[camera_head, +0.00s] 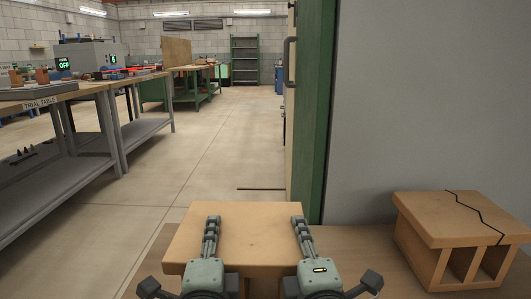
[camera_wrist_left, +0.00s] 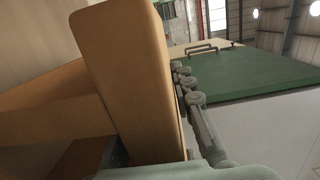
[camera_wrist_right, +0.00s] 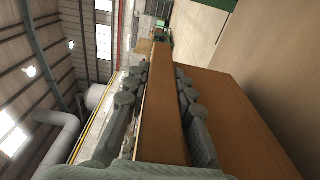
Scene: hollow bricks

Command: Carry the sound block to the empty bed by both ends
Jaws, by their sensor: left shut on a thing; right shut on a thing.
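The sound block (camera_head: 250,232) is tan, with a plain uncracked top, at the bottom middle of the head view. My left gripper (camera_head: 212,225) is shut on its left part, and my right gripper (camera_head: 299,225) is shut on its right part. In the left wrist view a tan wall of the block (camera_wrist_left: 130,70) fills the middle, with one finger beside it. In the right wrist view the fingers lie on both sides of a block wall (camera_wrist_right: 165,110). I cannot tell whether the block touches the surface below. I cannot make out the empty bed.
A block with a black crack (camera_head: 450,215) sits at the right on a brown surface (camera_head: 375,265). A green upright (camera_head: 315,110) and grey wall stand ahead to the right. A trial table (camera_head: 75,92) stands at the left. The floor (camera_head: 200,150) between is clear.

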